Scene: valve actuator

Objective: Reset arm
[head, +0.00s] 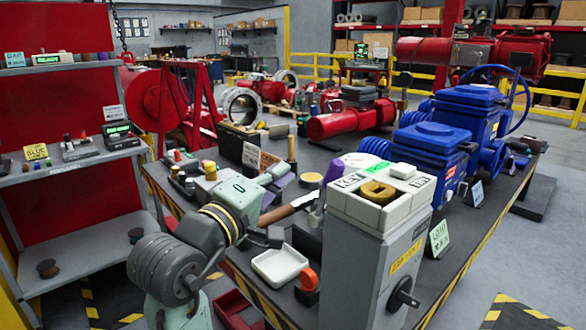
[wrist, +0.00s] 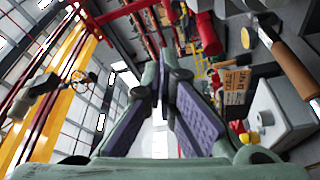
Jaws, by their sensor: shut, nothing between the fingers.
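My arm (head: 185,250) is bent low at the left front of the workbench in the head view. My gripper (head: 279,181) is at its end, above the left part of the bench and partly hidden among the clutter behind it. In the wrist view, my gripper (wrist: 160,65) shows two fingers with purple pads. They lean together toward the tips and are shut, with nothing seen between them. The wrist camera looks tilted across the room, with a yellow frame and windows at left.
The workbench (head: 262,303) holds a grey pedestal unit (head: 370,255), a white tray (head: 279,264), a brown-handled tool (head: 290,207) and blue valve actuators (head: 430,150). A shelf (head: 80,160) stands at left. Striped floor is clear at lower right.

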